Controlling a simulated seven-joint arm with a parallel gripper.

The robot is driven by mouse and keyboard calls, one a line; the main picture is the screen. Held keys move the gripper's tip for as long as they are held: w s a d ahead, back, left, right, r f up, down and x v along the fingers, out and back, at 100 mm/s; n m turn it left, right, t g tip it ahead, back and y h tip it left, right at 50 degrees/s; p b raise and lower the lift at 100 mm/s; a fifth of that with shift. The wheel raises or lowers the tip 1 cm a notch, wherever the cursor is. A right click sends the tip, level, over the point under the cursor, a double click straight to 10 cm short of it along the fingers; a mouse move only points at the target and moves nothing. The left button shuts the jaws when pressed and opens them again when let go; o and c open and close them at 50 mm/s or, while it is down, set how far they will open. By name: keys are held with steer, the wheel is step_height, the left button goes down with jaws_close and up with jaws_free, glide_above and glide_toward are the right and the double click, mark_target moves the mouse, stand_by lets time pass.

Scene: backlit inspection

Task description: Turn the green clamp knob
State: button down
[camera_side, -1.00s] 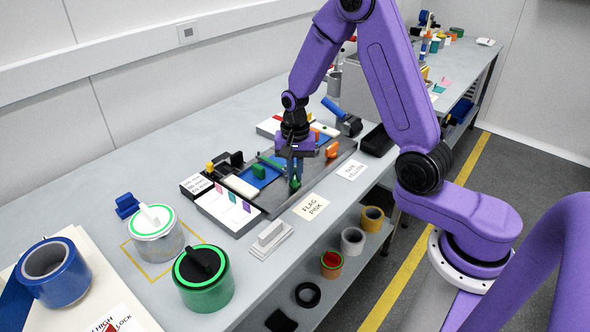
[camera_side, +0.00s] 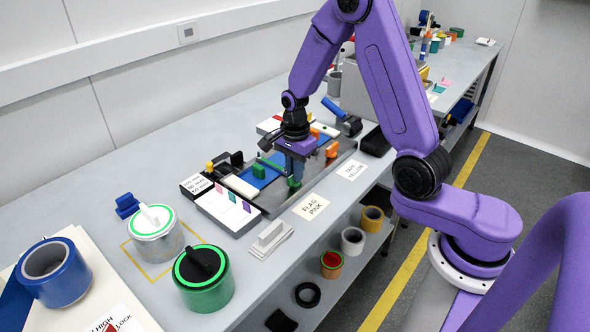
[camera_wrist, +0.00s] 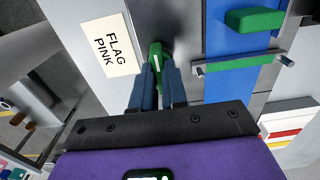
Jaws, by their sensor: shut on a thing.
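The green clamp knob (camera_wrist: 155,54) is between the two blue-grey fingertips of my gripper (camera_wrist: 157,72) in the wrist view. The fingers touch it from both sides, and the gripper is shut on it. A light mark shows on the knob's face. In the side view my gripper (camera_side: 295,172) points down at the front edge of the dark fixture, and a small part of the green knob (camera_side: 294,184) shows below the fingers. The rest of the knob is hidden by the fingers.
Another green piece (camera_wrist: 255,19) stands by the fixture's blue panel (camera_wrist: 228,38), close to my gripper. A "FLAG PINK" card (camera_wrist: 110,45) lies beside the fixture. An orange piece (camera_side: 332,150) stands to the right.

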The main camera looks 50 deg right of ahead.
stand_by(0.4)
steer(key=c, duration=1.2)
jaws_free()
steer(key=shift+o, duration=0.2)
steer(key=shift+r, duration=0.1)
step_height(320, 180, up, 17)
steer(key=shift+r, duration=0.2)
